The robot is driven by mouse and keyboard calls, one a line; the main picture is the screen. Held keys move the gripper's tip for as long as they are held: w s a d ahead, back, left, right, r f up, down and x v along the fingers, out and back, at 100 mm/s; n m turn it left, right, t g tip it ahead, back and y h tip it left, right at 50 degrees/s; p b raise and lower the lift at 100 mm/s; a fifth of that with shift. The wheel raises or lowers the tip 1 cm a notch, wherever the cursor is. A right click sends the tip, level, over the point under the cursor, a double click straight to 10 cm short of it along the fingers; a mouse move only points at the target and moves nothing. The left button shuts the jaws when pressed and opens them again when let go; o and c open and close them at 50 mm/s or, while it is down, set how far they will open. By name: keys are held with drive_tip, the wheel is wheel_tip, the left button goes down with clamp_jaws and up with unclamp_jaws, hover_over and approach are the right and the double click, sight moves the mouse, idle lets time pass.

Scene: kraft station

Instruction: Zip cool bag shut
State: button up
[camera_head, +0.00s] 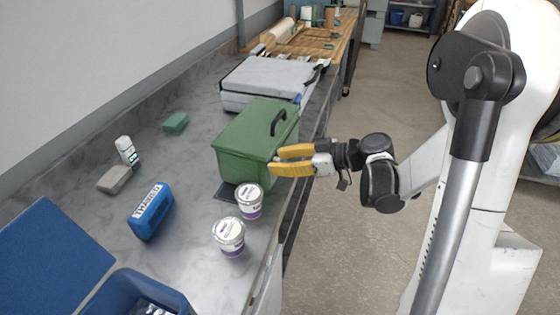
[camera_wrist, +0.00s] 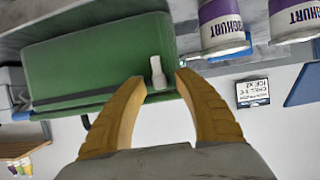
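The green cool bag (camera_head: 250,145) stands on the grey counter, with its lid down and a dark handle on top. In the wrist view the bag (camera_wrist: 95,60) fills the upper left, with a dark seam along it. A pale pull tab (camera_wrist: 158,72) sits on that seam. My gripper (camera_head: 275,161) is at the bag's right front side in the head view. In the wrist view its yellow fingers (camera_wrist: 162,78) are spread apart, with the tab between their tips. I see no contact between fingers and tab. The gripper hides part of the seam.
Two yoghurt tubs (camera_head: 250,200) (camera_head: 229,236) stand close in front of the bag. A grey case (camera_head: 265,80) lies behind it. A blue labelled block (camera_head: 151,211), a grey sponge (camera_head: 113,179) and a blue bin (camera_head: 135,295) are on the left. The floor right of the counter is open.

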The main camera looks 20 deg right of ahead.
sight(299, 119)
clamp_jaws()
drive_tip(key=shift+d, duration=0.1)
drive_tip(key=w+d, duration=0.4)
drive_tip(key=w, duration=0.1)
drive_tip(key=w+d, duration=0.5)
drive_tip(key=w, duration=0.1)
drive_tip(key=w+d, duration=0.5)
drive_tip(key=w, duration=0.1)
drive_tip(key=shift+o, duration=0.8)
unclamp_jaws()
